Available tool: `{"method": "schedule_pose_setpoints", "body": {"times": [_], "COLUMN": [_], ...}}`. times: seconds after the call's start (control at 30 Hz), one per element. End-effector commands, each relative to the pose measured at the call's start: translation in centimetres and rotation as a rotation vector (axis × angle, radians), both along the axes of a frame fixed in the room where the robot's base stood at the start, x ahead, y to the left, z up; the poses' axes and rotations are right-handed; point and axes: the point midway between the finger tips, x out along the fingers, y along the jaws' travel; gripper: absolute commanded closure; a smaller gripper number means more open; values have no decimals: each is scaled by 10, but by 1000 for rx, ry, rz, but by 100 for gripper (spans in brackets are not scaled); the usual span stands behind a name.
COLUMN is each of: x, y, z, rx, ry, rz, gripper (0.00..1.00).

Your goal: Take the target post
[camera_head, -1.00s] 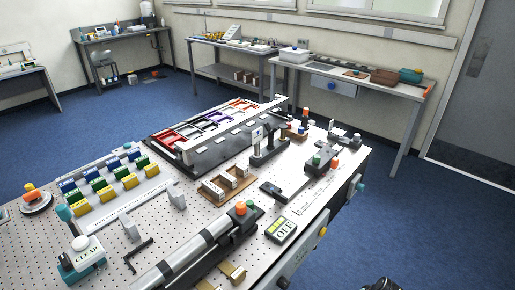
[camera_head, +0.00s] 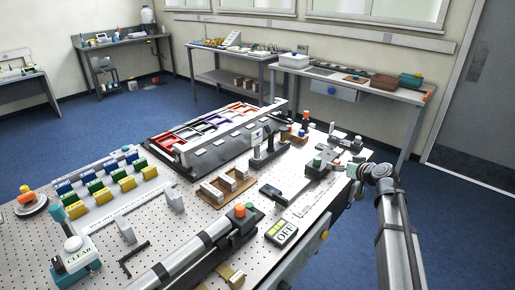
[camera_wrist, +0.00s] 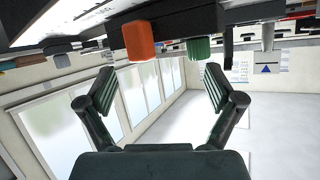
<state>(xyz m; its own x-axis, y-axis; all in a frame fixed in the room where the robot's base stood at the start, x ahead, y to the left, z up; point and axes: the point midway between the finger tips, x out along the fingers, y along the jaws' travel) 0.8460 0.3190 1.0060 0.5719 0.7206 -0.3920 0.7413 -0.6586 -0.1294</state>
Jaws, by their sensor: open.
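Which post is the target I cannot tell. An orange block-shaped knob (camera_wrist: 139,40) and a green ribbed knob (camera_wrist: 199,48) show in the wrist view, which looks upside down. In the head view my gripper (camera_head: 348,170) is at the table's right edge, beside the fixture.
Small posts (camera_head: 304,117) stand behind the fixture. Blue floor lies free at right.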

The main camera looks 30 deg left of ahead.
Motion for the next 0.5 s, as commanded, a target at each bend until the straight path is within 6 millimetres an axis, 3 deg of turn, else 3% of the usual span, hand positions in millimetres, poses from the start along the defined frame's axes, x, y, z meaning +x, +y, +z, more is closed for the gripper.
{"method": "schedule_pose_setpoints", "body": {"times": [0.03, 0.2, 0.3, 0.5], "x": [-8, -50, -71, -84], "y": [31, 113, 144, 171], "z": [15, 62, 82, 93], "rx": [2, 17, 29, 38], "ry": [-19, -98, -139, -167], "rz": [80, 334, 440, 511], "gripper": [8, 8, 8, 8]}}
